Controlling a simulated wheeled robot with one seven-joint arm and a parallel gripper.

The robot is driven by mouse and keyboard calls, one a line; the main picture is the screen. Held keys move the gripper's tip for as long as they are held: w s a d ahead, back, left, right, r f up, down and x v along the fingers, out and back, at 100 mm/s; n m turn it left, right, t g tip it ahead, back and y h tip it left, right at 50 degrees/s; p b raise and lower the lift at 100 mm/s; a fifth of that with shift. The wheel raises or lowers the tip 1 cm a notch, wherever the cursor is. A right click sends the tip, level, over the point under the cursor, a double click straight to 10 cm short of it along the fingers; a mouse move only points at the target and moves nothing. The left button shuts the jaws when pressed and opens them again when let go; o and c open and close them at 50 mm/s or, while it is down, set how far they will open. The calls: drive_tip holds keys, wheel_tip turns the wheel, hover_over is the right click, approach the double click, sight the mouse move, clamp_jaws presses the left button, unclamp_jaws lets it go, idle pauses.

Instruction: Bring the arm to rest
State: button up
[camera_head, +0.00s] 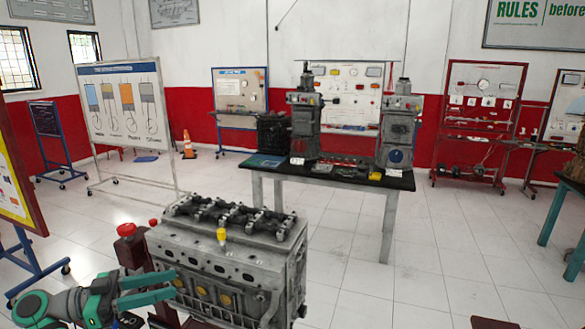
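My gripper (174,283) is at the lower left of the head view. Its two teal fingers point right with a clear gap between them, and I see nothing held. My teal and grey arm (60,306) reaches in from the lower left corner. The fingertips are in front of the left part of a grey engine block (285,262). I cannot tell whether they touch it.
A yellow cap-like part (221,236) stands on the engine. A red knob (126,229) is at its left. Behind is a dark-topped table (375,181) with two grey machines (304,125) (398,130). Boards stand along the walls. White floor (430,260) is open at the right.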

drive_tip(key=w+d+f+n+t+y, duration=0.25)
drive_tip(key=d+f+n, duration=0.3)
drive_tip(key=f, duration=0.75)
drive_tip(key=w+d+f+n+t+y, duration=0.3)
drive_tip(key=d+f, duration=0.4)
drive_tip(key=f, duration=0.6)
drive_tip(key=s+d+f+n+y, duration=0.3)
drive_tip(key=s+d+f, duration=0.2)
drive_tip(key=f, duration=0.5)
drive_tip(key=s+d+f+n+y, duration=0.3)
drive_tip(key=s+d+f+n, duration=0.15)
drive_tip(key=f, duration=0.55)
drive_tip(key=s+d+f+y, duration=0.1)
drive_tip(key=s+d+y, duration=0.15)
drive_tip(key=s, duration=0.85)
drive_tip(key=s+d+f+y, duration=0.1)
drive_tip(key=s+d+y, duration=0.15)
drive_tip(key=s, duration=0.85)
drive_tip(key=s+d+r+m+t, duration=0.1)
drive_tip(key=s+r, duration=0.6)
drive_tip(key=r, duration=0.3)
drive_tip(key=s+d+r+m+t, duration=0.1)
drive_tip(key=s+r+t, duration=0.1)
drive_tip(key=s+r, duration=0.6)
wheel_tip(320, 180, up, 3)
drive_tip(key=shift+d+m, duration=0.3)
drive_tip(key=shift+d, duration=0.1)
